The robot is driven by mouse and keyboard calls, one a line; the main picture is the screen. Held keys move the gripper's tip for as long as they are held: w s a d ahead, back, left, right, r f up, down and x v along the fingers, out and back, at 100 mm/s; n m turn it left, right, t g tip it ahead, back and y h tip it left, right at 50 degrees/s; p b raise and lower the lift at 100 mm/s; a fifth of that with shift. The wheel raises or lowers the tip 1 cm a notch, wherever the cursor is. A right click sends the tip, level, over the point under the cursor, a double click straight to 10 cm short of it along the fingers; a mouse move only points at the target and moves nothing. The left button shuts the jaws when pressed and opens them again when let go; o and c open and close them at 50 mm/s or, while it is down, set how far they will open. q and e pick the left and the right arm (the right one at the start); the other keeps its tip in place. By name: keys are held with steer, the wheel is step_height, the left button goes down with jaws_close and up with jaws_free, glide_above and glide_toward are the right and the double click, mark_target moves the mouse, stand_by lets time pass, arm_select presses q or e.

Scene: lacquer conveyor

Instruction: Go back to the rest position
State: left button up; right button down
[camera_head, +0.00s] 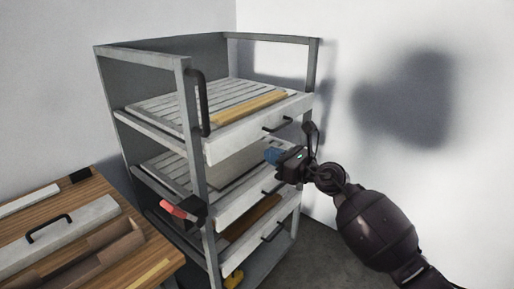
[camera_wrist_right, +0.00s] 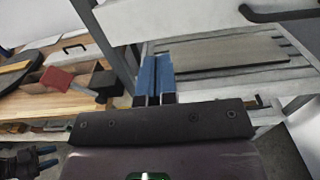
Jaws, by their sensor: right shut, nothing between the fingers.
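My right gripper (camera_head: 272,156) is in front of the grey rack (camera_head: 190,100), beside its middle drawer. Its blue fingers also show in the right wrist view (camera_wrist_right: 155,78), pressed together with nothing between them. It appears apart from the drawer. My left gripper (camera_wrist_right: 44,157) seems to be the dark shape with blue tips at the lower left of the right wrist view. It is too small there to tell its opening, and it does not show in the head view.
The rack's slatted top drawer (camera_head: 245,132) holds a yellow wooden strip (camera_head: 232,108). A grey board (camera_wrist_right: 222,52) lies on the middle level. A red item (camera_head: 180,208) is near the rack post.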

steer(key=s+d+r+m+t, duration=0.3)
steer(key=d+r+m+t, duration=0.4)
steer(key=m, duration=0.7)
steer(key=d+f+m+t+h, duration=0.2)
steer(key=d+m+h, duration=0.1)
steer(key=m, duration=0.5)
steer(key=s+d+f+m+g+h, duration=0.2)
steer(key=s+d+f+m+h, duration=0.3)
steer(key=s+d+f+m, duration=0.45)
steer(key=s+d+f+m+g+h, duration=0.1)
steer(key=s+d+f+m+h, duration=0.4)
steer(key=f+m, duration=0.75)
steer(key=s+d+f+m+g+h, duration=0.1)
steer(key=s+d+f+g, duration=0.1)
steer(key=s+f, duration=0.5)
steer(key=s+d+f+m+g+h, duration=0.1)
steer(key=s+d+f+g, duration=0.1)
steer(key=s+f, duration=0.6)
steer(key=s+g, duration=0.1)
steer(key=s, duration=0.6)
steer(key=shift+s+d+f, duration=0.2)
steer(key=shift+d, duration=0.15)
